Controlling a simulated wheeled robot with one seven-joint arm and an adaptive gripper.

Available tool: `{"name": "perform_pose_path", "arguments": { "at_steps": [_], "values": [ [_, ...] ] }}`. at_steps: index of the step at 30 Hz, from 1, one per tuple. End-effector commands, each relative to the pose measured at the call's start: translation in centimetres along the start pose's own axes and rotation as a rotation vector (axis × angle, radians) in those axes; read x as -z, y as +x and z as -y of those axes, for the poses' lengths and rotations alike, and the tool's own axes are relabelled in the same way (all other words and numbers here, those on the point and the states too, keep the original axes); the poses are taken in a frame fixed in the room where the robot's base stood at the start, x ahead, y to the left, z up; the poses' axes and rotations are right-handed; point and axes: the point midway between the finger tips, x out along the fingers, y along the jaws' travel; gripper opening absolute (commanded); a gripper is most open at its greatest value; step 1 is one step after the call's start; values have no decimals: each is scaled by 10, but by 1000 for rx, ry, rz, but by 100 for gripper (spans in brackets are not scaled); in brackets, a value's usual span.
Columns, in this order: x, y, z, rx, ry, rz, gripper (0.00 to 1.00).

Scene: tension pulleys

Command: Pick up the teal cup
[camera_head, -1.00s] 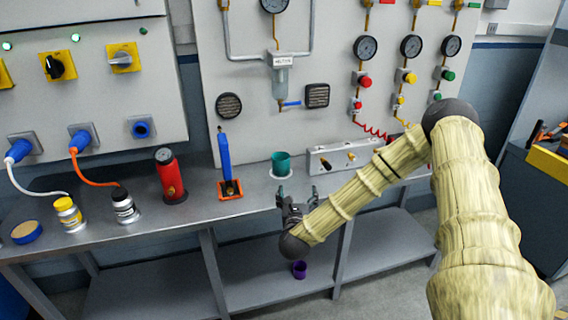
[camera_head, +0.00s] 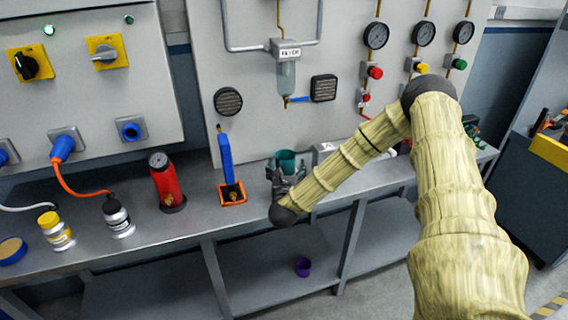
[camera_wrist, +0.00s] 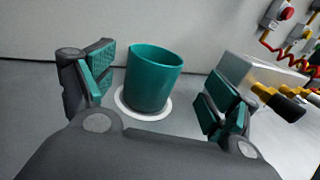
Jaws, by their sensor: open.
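The teal cup (camera_wrist: 153,80) stands upright on a white round coaster (camera_wrist: 125,107) on the grey bench. In the wrist view it sits ahead of and between the two spread fingers. My gripper (camera_wrist: 158,98) is open, with teal pads facing inward, and the cup appears clear of both. In the head view the cup (camera_head: 286,160) shows just behind my gripper (camera_head: 287,172), which hides its lower part.
A grey block with brass fittings (camera_wrist: 260,80) stands close to the right finger. On the bench (camera_head: 150,228) left of the gripper are a blue-handled tool on an orange base (camera_head: 228,165) and a red cylinder (camera_head: 167,182). A panel rises behind.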

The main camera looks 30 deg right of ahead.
Motion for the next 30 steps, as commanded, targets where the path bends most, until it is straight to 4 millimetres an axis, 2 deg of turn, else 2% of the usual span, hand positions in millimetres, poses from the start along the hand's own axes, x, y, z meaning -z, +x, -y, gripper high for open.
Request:
{"name": "perform_pose_path", "arguments": {
  "at_steps": [8, 18, 28, 30],
  "values": [
    [-2, 17, -2, -1, -2, 0, 87],
    [-2, 56, -9, -2, -2, 0, 87],
    [0, 62, -10, -4, -1, -1, 87],
    [0, 62, -10, -4, -1, -1, 76]
  ]
}}
